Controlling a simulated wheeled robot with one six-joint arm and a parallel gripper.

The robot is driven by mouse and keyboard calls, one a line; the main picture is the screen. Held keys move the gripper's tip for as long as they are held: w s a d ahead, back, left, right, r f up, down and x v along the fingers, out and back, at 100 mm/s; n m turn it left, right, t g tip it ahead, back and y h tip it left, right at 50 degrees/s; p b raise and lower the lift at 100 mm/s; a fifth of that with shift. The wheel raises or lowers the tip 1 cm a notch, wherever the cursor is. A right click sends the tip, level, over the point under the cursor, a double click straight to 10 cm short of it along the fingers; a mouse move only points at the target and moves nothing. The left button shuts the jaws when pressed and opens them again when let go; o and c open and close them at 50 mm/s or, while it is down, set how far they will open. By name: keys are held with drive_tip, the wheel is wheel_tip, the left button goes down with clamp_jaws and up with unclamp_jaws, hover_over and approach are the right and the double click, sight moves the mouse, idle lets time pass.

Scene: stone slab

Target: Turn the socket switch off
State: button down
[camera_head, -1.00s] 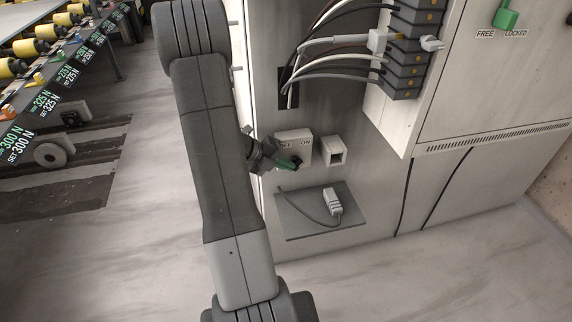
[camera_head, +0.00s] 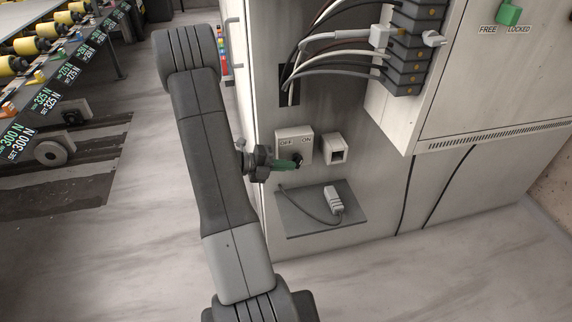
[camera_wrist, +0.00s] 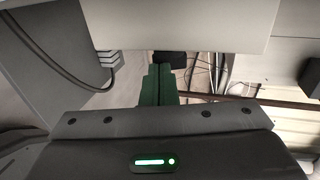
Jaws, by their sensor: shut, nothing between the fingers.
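The socket switch (camera_head: 293,138) is a white box marked OFF on the left and ON on the right, on the cabinet's grey side panel. Its black knob (camera_head: 298,159) sits at the lower right, below the ON label, partly hidden by my fingers. My gripper (camera_head: 288,164) has green fingers, shut and empty, pointing right with the tips at the knob's left side. In the wrist view the shut fingers (camera_wrist: 158,84) reach up towards the black knob (camera_wrist: 172,55) under the white switch box (camera_wrist: 180,22). I cannot tell whether the tips touch the knob.
A white socket (camera_head: 335,148) is just right of the switch. Below, a grey shelf (camera_head: 300,222) bears a white plug (camera_head: 333,200) with a cable. Cables and dark connector blocks (camera_head: 402,75) are above. A green FREE/LOCKED handle (camera_head: 508,12) is at upper right.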

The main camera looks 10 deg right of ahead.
drive_tip(key=shift+d+f+h+p, duration=0.4)
drive_tip(key=shift+f+h+p, duration=0.25)
drive_tip(key=shift+f+p, duration=0.15)
drive_tip(key=shift+d+f+h+p, duration=0.35)
drive_tip(key=shift+f+h+p, duration=0.3)
drive_tip(key=shift+f+p, duration=0.1)
drive_tip(key=shift+d+f, duration=0.2)
idle(1.1)
